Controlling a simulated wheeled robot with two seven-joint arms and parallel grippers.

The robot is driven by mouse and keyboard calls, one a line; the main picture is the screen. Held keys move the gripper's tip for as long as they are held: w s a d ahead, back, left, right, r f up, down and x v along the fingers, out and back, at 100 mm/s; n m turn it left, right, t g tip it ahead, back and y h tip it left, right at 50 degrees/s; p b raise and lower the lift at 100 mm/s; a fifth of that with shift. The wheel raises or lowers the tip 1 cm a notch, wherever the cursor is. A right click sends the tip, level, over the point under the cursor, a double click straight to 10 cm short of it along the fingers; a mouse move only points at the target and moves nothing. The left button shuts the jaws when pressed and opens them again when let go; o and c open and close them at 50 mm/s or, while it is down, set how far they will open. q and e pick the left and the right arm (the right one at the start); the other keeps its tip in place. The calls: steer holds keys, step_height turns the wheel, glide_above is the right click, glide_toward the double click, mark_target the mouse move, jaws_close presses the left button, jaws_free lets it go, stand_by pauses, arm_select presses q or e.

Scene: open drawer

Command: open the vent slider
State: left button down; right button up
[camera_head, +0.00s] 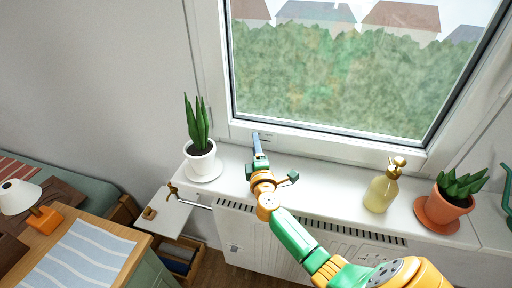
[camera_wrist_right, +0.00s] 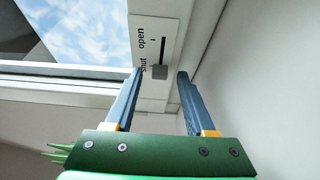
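The vent slider plate (camera_wrist_right: 150,35) is a pale plate on the window frame, marked "open" at its upper end and "shut" at its lower end. Its grey knob (camera_wrist_right: 159,72) sits at the lower end of the dark slot, by "shut". My right gripper (camera_head: 257,136) reaches up to the lower window frame in the head view. In the right wrist view its two blue-grey fingers are apart, with the knob showing between their tips. I cannot tell how far the tips are from the plate. My left gripper is not in view.
A potted snake plant (camera_head: 200,155) stands left of my right gripper on the white sill (camera_head: 325,190). A gold pump bottle (camera_head: 382,191) and a terracotta potted plant (camera_head: 447,205) stand to the right. The window pane (camera_head: 330,75) is behind the gripper.

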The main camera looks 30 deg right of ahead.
jaws_close()
steer(key=shift+r, duration=0.1)
stand_by(1.2)
